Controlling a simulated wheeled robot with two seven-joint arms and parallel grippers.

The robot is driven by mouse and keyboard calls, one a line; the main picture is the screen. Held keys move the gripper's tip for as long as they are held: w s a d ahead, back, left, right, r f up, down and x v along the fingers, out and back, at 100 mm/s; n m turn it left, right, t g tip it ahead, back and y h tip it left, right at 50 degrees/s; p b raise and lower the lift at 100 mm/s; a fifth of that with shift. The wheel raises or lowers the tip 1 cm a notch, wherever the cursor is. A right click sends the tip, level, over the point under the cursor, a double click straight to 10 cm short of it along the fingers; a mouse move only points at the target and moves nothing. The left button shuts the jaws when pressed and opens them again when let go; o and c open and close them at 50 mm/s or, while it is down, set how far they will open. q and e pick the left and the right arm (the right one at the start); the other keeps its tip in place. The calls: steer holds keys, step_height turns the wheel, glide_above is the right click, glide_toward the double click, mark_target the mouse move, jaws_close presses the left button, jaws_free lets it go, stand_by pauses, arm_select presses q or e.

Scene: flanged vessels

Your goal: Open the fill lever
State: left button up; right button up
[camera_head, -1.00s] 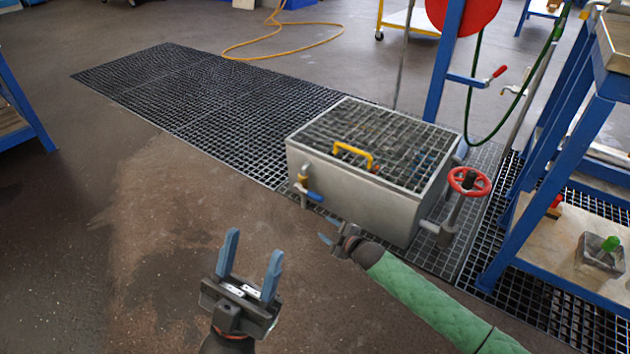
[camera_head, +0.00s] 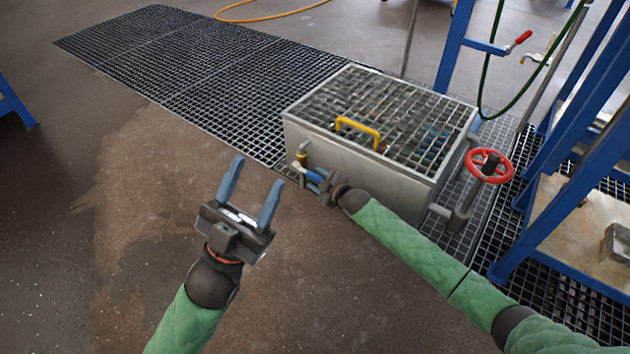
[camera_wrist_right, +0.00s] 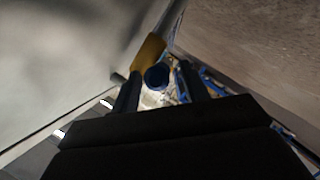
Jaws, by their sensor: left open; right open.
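A small brass valve (camera_head: 301,160) with a blue-handled lever sits at the left front corner of the grey metal vessel (camera_head: 350,180). My right gripper (camera_head: 316,182) is open at this lever. In the right wrist view the lever's round blue end (camera_wrist_right: 157,76) shows between my two dark fingers, with the brass-coloured valve part behind it. I cannot tell whether the fingers touch the lever. In the head view the lever and the blue fingers overlap and are hard to tell apart. My left gripper (camera_head: 247,195) is open and empty, left of the vessel above the floor.
The vessel has a grated top with a yellow handle (camera_head: 358,130). A red handwheel (camera_head: 489,165) stands at its right. A red-handled lever (camera_head: 523,37) is on the blue frame behind. A blue shelf stands at the right.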

steer(key=shift+b+x, duration=0.35)
steer(key=shift+x, duration=0.55)
steer(key=shift+s, duration=0.1)
jaws_close()
